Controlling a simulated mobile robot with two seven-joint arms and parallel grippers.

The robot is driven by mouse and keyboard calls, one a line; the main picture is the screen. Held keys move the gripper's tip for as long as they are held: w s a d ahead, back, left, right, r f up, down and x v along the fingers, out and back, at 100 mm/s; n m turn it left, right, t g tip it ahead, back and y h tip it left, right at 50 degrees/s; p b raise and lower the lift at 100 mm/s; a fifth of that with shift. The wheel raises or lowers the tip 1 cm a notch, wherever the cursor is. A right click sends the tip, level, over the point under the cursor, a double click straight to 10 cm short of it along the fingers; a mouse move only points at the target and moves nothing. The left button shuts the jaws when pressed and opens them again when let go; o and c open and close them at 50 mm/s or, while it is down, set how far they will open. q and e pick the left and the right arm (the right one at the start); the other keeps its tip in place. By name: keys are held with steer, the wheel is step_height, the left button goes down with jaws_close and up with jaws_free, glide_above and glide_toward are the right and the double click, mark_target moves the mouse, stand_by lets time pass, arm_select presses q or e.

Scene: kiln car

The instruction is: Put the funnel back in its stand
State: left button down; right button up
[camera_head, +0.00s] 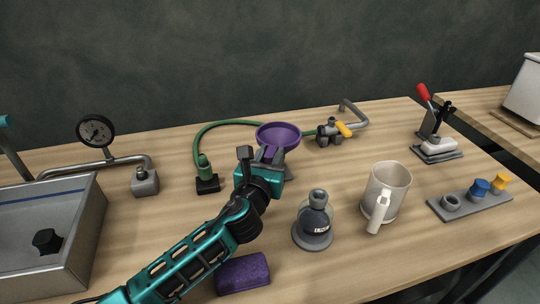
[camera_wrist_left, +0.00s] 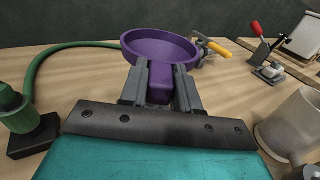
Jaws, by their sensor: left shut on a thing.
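The purple funnel (camera_head: 278,135) is at the middle of the head view, with its wide bowl facing up. My left gripper (camera_head: 267,156) is shut on the funnel's purple handle. In the left wrist view the funnel's bowl (camera_wrist_left: 160,46) shows just beyond the fingers, and the handle sits between the jaws of the gripper (camera_wrist_left: 160,84). The funnel's lower part is hidden behind my gripper. I cannot make out the stand clearly; a small grey part shows just right of the gripper. My right gripper is not in view.
A green hose (camera_head: 209,135) curves behind the funnel to a valve (camera_head: 330,133). A purple sponge (camera_head: 242,273) lies in front. A metal sink (camera_head: 78,254) is at left.

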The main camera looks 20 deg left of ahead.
arm_select(q)
steer(key=c, duration=0.7)
jaws_free()
steer(key=shift+c, duration=0.2)
steer(key=shift+o, duration=0.3)
steer(key=shift+o, duration=0.6)
steer(key=shift+s, duration=0.2)
steer(key=shift+s+d+r+p, duration=0.15)
steer(key=shift+s+p, duration=0.65)
steer(key=shift+s, duration=1.2)
steer(key=shift+s, duration=0.1)
